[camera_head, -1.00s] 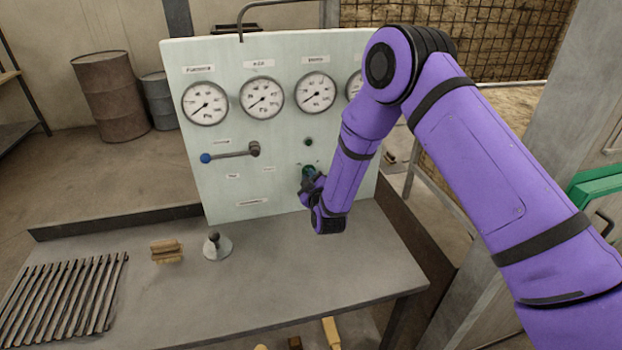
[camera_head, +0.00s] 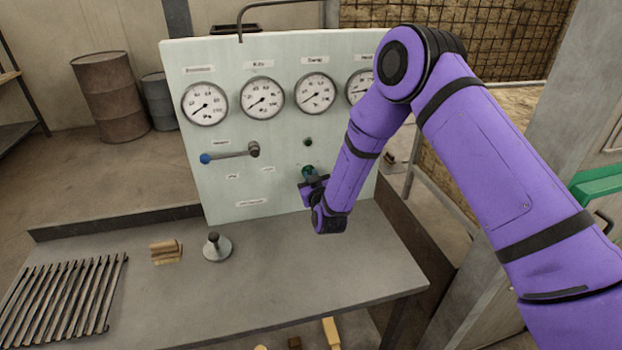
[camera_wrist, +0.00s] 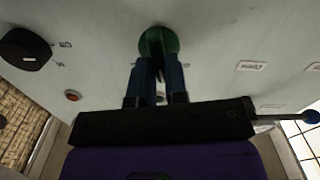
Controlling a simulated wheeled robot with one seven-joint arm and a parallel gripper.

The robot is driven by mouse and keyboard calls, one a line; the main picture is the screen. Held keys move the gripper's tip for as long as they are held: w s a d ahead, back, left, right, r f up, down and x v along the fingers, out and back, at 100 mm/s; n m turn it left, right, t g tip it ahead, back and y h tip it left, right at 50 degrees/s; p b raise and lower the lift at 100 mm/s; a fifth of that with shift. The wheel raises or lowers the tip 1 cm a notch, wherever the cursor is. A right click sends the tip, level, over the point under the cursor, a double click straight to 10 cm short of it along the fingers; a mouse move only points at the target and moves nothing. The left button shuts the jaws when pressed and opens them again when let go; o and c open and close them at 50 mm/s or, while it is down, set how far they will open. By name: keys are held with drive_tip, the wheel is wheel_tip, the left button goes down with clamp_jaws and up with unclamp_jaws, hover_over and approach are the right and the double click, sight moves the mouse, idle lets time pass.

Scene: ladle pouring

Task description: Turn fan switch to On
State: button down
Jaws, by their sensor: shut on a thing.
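The control panel (camera_head: 225,135) stands upright at the back of the bench, with gauges and a blue-tipped lever on it. The fan switch looks to be the green round knob (camera_head: 309,171) low on the panel's right part; its label is not readable. My gripper (camera_head: 309,180) is at this knob. In the wrist view the gripper's two blue fingers (camera_wrist: 157,75) are shut on the green knob (camera_wrist: 158,40), whose top shows above the fingertips. The knob's turn position is hidden by the fingers.
The blue-tipped lever (camera_head: 230,155) lies about level, left of the knob. A black knob (camera_wrist: 25,48) and a small red button (camera_wrist: 73,96) show in the wrist view. On the bench are metal bars (camera_head: 60,295), a wooden block (camera_head: 165,252) and a round-based metal piece (camera_head: 217,247).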

drive_tip(key=m, duration=1.1)
drive_tip(key=shift+d+f, duration=0.15)
drive_tip(key=shift+d, duration=0.1)
drive_tip(key=shift+m, duration=0.3)
drive_tip(key=c, duration=1.1)
unclamp_jaws()
drive_tip(key=shift+c, duration=0.2)
drive_tip(key=v, duration=1)
drive_tip(key=shift+s, duration=0.35)
drive_tip(key=shift+d, duration=0.1)
